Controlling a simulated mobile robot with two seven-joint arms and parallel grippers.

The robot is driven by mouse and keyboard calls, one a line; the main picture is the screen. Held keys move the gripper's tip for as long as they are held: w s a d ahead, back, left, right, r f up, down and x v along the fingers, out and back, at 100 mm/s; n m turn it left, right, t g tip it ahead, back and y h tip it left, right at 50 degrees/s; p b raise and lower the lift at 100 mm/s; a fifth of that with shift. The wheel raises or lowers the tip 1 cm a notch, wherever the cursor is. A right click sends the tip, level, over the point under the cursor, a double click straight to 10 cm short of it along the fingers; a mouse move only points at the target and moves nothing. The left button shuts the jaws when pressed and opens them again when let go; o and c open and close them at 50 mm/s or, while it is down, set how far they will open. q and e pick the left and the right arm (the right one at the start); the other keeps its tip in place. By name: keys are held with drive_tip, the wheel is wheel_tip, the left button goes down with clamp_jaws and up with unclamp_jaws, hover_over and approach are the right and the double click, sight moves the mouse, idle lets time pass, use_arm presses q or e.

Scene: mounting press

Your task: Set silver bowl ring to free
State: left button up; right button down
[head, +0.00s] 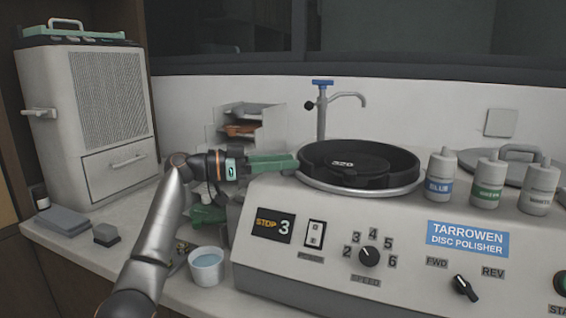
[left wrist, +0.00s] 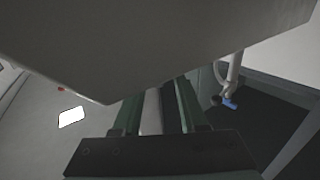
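The silver bowl ring (head: 368,190) shows in the head view as a bright band around the lower side of the black polishing bowl (head: 402,166) on the disc polisher. My left gripper (head: 297,161) reaches in from the left, with its green fingertips at the bowl's left edge. I cannot tell whether they touch the bowl or ring. In the left wrist view the two green fingers (left wrist: 160,108) stand apart with a gap between them, and I see nothing held. A large grey surface (left wrist: 150,45) hides their tips there. My right gripper is out of view.
The polisher's front panel has a speed knob (head: 369,257) and a FWD/REV switch (head: 464,288). A blue-handled tap (head: 322,100) stands behind the bowl. Labelled bottles (head: 441,174) stand to its right.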

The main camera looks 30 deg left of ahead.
use_arm(q)
drive_tip(key=shift+o, duration=0.6)
drive_tip(key=shift+s, duration=0.1)
drive_tip(key=v, duration=1.2)
drive_tip(key=shift+a+b, duration=0.25)
drive_tip(key=shift+b, duration=0.15)
drive_tip(key=shift+r, duration=0.1)
drive_tip(key=shift+s, duration=0.1)
